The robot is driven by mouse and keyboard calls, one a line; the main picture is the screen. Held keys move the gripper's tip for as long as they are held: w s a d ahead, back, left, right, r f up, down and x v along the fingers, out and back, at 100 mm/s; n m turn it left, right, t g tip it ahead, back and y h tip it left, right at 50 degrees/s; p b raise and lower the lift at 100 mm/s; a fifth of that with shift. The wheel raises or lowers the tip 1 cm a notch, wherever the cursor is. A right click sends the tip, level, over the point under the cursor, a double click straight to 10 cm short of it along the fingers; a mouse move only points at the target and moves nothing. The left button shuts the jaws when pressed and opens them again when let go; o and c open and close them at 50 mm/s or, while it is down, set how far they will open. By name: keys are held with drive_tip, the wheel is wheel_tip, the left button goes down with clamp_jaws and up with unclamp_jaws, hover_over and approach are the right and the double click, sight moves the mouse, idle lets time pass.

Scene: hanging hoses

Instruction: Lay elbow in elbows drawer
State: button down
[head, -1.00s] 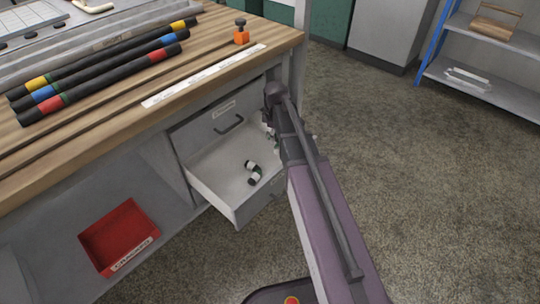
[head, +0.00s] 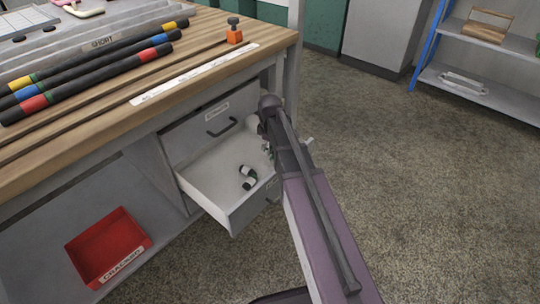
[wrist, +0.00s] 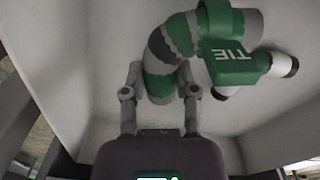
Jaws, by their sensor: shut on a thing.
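My gripper (wrist: 161,88) is shut on a grey elbow (wrist: 158,48) with green bands, one finger on each side of its lower end. The elbow curves up and right in the wrist view, and a green block marked "TIE" (wrist: 230,62) sits at its bend. In the head view my arm mostly hides it; only small green bits show. The open drawer (head: 205,172) is pale grey inside, and its walls surround the elbow in the wrist view. A black-and-white elbow (head: 247,178) lies on the drawer floor; its end shows behind the green block (wrist: 284,66).
A closed drawer (head: 212,118) with a dark handle is above the open one. The wooden bench top (head: 120,110) overhangs both and carries several banded hoses (head: 95,85). A red bin (head: 108,247) sits on the lower shelf. The floor to the right is clear.

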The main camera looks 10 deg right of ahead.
drive_tip(key=shift+f+b, duration=1.8)
drive_tip(key=shift+f, duration=0.05)
drive_tip(key=shift+c, duration=1.9)
unclamp_jaws()
drive_tip(key=shift+f, duration=0.1)
drive_tip(key=shift+r, duration=0.2)
wheel_tip(320, 180, up, 12)
drive_tip(key=p, duration=1.2)
drive_tip(key=shift+s, duration=0.15)
drive_tip(key=s+m, duration=1.1)
drive_tip(key=s, duration=0.6)
drive_tip(key=shift+s+a+m, duration=0.2)
drive_tip(key=shift+a+m, duration=0.15)
drive_tip(key=shift+m, duration=0.05)
